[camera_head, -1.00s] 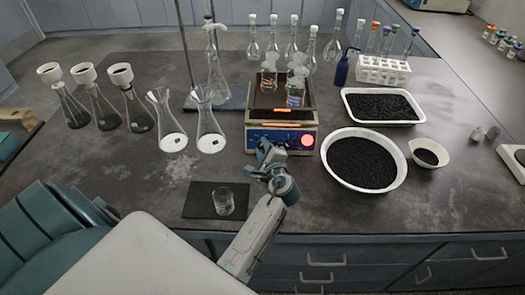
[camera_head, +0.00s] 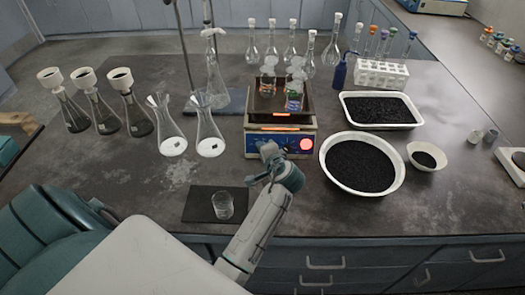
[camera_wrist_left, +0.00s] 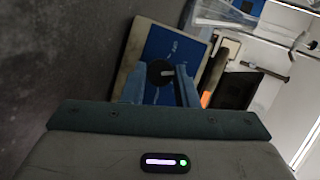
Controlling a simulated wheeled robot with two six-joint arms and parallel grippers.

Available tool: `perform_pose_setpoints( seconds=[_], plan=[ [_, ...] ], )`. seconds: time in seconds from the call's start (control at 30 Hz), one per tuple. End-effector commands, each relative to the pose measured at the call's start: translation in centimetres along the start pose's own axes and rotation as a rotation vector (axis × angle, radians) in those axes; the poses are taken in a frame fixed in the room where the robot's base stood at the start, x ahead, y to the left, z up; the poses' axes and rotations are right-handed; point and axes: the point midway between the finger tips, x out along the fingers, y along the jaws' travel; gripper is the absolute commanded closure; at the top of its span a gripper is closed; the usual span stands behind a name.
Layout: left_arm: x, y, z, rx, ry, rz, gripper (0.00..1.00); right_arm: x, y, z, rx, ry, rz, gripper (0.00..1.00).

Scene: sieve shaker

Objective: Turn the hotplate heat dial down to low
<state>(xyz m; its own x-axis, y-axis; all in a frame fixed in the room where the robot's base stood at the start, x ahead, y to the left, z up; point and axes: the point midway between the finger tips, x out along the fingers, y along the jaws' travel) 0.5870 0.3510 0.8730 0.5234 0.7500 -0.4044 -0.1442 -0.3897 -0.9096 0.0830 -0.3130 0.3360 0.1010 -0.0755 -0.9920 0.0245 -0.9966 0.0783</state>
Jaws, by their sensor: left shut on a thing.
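The hotplate (camera_head: 252,124) has a blue front panel, an orange lit strip and a round red light (camera_head: 306,144). Its black dial (camera_wrist_left: 159,72), with a pale pointer mark, shows in the left wrist view between my two fingers. My left gripper (camera_head: 268,150) is at the front panel, left of the red light. In the wrist view my left gripper (camera_wrist_left: 158,86) is shut on the dial. In the head view the gripper hides the dial. The dial's scale markings are too small to read. My right gripper is not in view.
Glass vessels (camera_head: 294,98) stand on the hotplate. A round white bowl of black grains (camera_head: 326,172) is close on the right. Flasks with white contents (camera_head: 210,146) stand on the left. A small beaker (camera_head: 223,206) on a dark mat is left of my forearm.

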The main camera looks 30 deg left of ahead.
Motion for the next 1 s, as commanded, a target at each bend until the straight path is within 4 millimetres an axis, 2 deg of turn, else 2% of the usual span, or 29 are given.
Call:
perform_pose_setpoints(
  seconds=[0.5, 0.53, 0.63, 1.0],
  plan=[
    [0.02, 0.11, 0.07, -0.018, -0.002, 0.01, 0.96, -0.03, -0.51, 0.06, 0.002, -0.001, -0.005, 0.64],
    [0.02, 0.11, 0.07, -0.018, -0.002, 0.01, 0.71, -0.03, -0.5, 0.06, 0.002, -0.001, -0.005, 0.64],
    [0.02, 0.09, 0.06, -0.018, -0.002, 0.009, 0.52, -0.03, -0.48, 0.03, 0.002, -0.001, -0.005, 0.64],
    [-0.01, -0.12, -0.02, -0.018, -0.001, 0.008, 0.52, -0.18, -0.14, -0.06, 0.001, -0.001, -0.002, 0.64]
  ],
)
